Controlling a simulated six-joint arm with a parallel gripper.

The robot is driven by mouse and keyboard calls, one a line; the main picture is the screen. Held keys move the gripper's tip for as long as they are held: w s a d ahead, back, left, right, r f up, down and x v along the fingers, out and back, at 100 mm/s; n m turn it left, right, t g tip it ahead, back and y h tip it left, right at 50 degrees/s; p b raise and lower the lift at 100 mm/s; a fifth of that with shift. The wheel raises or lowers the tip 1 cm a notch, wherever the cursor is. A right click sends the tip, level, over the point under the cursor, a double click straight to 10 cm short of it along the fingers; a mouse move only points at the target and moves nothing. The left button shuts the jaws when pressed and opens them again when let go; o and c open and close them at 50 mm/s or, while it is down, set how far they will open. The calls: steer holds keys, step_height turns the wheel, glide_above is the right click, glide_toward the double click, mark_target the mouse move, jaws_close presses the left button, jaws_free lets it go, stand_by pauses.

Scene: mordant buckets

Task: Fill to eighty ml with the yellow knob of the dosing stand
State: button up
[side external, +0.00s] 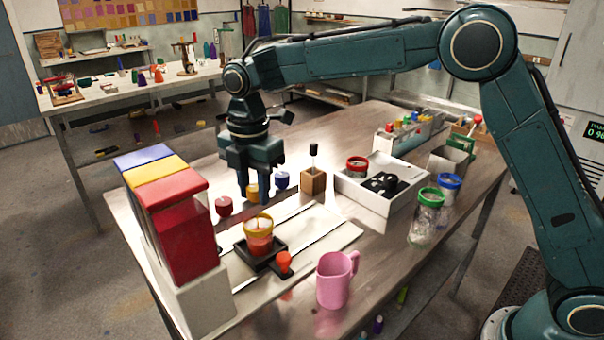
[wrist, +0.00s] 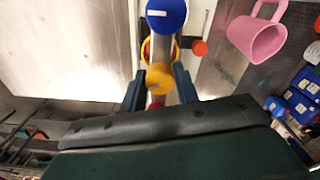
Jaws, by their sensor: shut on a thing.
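The dosing stand carries blue, yellow (side external: 168,170) and red tanks at the left. Its yellow knob (wrist: 159,76) sits between my fingers. My gripper (side external: 254,192) points down and is shut on this knob, which shows partly between the fingertips in the side view. The red knob (side external: 223,206) and blue knob (side external: 281,181) are on either side; the blue one also shows in the wrist view (wrist: 166,14). A yellow-rimmed cup (side external: 258,226) with red-orange contents stands upright on a black square base (side external: 244,256). I cannot read its level.
An orange-red knob-like piece (side external: 284,260) is beside the base. A pink mug (side external: 334,281) stands at the front. A white tray (side external: 380,207), a wooden block (side external: 313,182) and lidded jars (side external: 428,212) are to the right.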

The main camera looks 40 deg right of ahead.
steer(key=m, duration=0.5)
steer(key=shift+o, duration=0.6)
steer(key=m, duration=0.4)
steer(key=shift+d, duration=0.1)
steer(key=shift+o, duration=0.4)
steer(key=shift+m, duration=0.6)
steer(key=o, duration=0.5)
steer(key=shift+o, duration=0.2)
steer(key=shift+r, duration=3)
